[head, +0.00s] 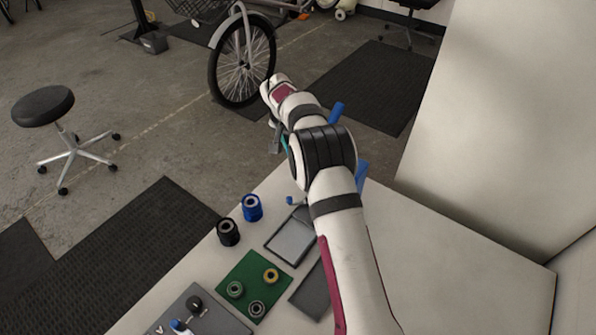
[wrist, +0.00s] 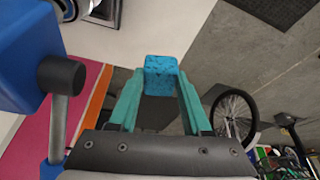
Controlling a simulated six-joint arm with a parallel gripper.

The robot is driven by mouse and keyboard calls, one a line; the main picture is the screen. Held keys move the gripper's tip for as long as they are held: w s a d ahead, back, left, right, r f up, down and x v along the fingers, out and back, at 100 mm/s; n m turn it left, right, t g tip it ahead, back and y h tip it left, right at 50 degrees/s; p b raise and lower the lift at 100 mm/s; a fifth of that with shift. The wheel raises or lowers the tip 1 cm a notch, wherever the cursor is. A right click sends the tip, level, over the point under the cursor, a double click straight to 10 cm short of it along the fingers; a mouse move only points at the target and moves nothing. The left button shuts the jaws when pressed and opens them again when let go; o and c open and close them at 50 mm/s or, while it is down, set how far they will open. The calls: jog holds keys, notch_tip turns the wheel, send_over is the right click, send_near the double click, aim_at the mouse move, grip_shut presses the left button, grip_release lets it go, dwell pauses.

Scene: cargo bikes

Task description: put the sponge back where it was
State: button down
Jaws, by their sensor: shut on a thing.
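The blue speckled sponge (wrist: 161,75) is between the tips of my teal gripper fingers (wrist: 160,92) in the wrist view. My gripper is shut on it. In the head view my gripper (head: 277,140) is beyond the far end of the white table (head: 450,270), partly behind my own arm. The sponge cannot be made out there. No mark of the sponge's former place can be told in these frames.
A blue thing with a grey post (wrist: 35,60) is close on the left in the wrist view. A shallow grey tray (head: 291,243), a blue roll (head: 251,208), a black roll (head: 228,233) and a green mat with rings (head: 237,275) lie left of my arm. The table's right side is clear.

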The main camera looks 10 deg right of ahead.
jog(key=shift+w+d+r+n+y, duration=0.1)
jog(key=shift+w+d+n+y, duration=0.25)
jog(key=shift+w+n, duration=0.25)
jog(key=shift+w+d+n, duration=0.15)
jog(key=shift+w+n, duration=0.1)
jog(key=shift+n, duration=0.05)
notch_tip(320, 180, down, 10)
jog(key=shift+c, duration=1.8)
grip_release()
